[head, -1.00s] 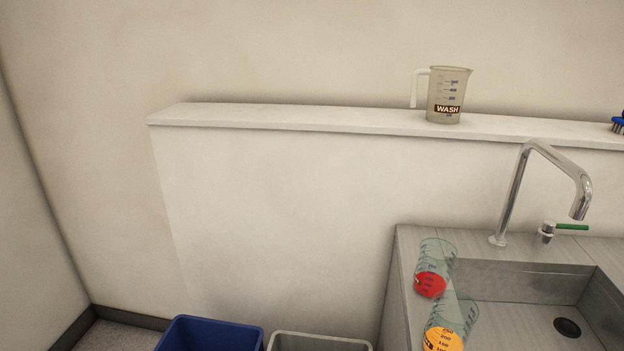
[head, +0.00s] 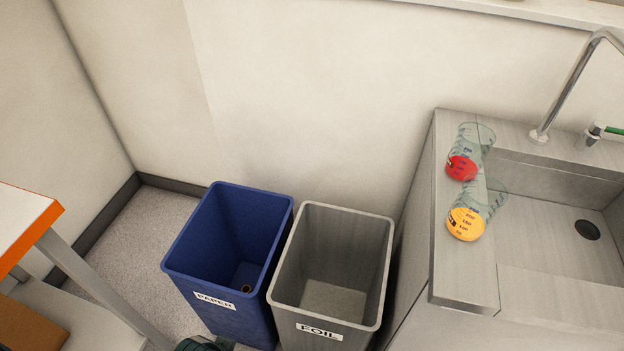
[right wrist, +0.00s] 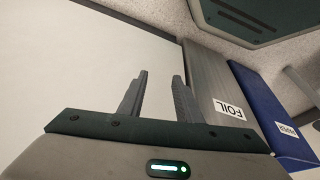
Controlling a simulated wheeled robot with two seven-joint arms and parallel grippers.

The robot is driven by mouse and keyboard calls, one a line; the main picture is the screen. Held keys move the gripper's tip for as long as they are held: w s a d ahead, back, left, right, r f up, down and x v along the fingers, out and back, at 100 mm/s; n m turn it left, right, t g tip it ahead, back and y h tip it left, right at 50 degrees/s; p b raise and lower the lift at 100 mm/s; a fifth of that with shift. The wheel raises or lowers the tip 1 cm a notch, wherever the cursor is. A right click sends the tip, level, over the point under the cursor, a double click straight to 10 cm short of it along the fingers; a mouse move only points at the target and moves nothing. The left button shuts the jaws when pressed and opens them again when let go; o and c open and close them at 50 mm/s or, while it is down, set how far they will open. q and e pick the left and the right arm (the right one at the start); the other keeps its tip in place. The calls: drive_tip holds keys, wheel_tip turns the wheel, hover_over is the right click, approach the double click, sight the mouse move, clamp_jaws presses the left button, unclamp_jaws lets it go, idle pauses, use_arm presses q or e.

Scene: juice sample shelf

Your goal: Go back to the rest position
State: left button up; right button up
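My right gripper (right wrist: 161,82) shows in the right wrist view. Its two fingers stand apart with nothing between them, so it is open and empty. It is beside the grey FOIL bin (right wrist: 212,85), with a pale flat surface behind the fingers. My left gripper is not seen in either view. A small dark green part at the bottom edge of the head view is too cut off to identify.
In the head view, the blue PAPER bin (head: 230,255), holding a small brown item, stands left of the FOIL bin (head: 335,265). An orange-edged table (head: 25,220) is at left.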

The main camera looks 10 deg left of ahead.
use_arm(q)
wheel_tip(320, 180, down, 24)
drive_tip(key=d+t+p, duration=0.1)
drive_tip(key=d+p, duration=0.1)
drive_tip(key=p, duration=0.3)
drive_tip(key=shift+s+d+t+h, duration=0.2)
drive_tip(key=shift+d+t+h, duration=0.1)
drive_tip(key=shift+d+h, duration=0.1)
use_arm(e)
wheel_tip(320, 180, down, 24)
drive_tip(key=a+t, duration=0.1)
drive_tip(key=a, duration=0.1)
drive_tip(key=shift+s+a+t+y, duration=0.2)
drive_tip(key=shift+a+t+y, duration=0.1)
drive_tip(key=shift+a+y, duration=0.1)
